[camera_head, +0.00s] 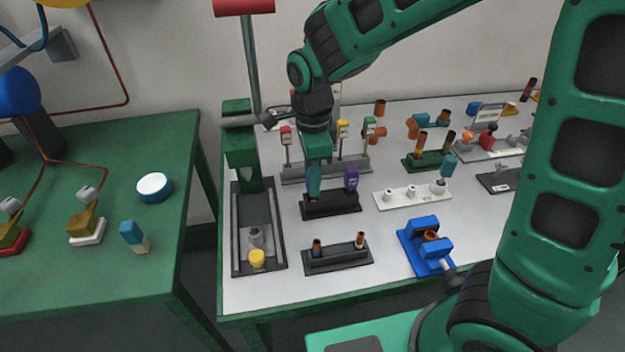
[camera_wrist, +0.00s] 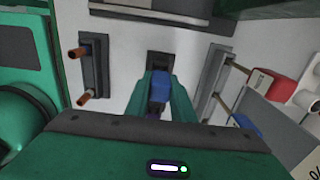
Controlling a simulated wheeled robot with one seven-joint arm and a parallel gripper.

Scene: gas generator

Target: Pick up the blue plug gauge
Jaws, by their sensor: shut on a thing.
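My gripper (camera_head: 315,188) points down over the left part of a small black stand (camera_head: 332,206) on the light tabletop. In the wrist view my gripper (camera_wrist: 160,90) is shut on the blue plug gauge (camera_wrist: 160,87), which sits between its two green fingers. In the head view the fingers hide the gauge. I cannot tell whether its lower end is still in the stand. A purple gauge (camera_head: 351,178) stands upright in the same stand, just right of my gripper.
A black rack with copper-coloured pieces (camera_head: 338,258) lies in front, a white rack (camera_head: 412,195) to the right, and a blue vise (camera_head: 426,248) front right. Behind is a grey rack with coloured tags (camera_head: 290,172). A green press (camera_head: 240,150) stands left.

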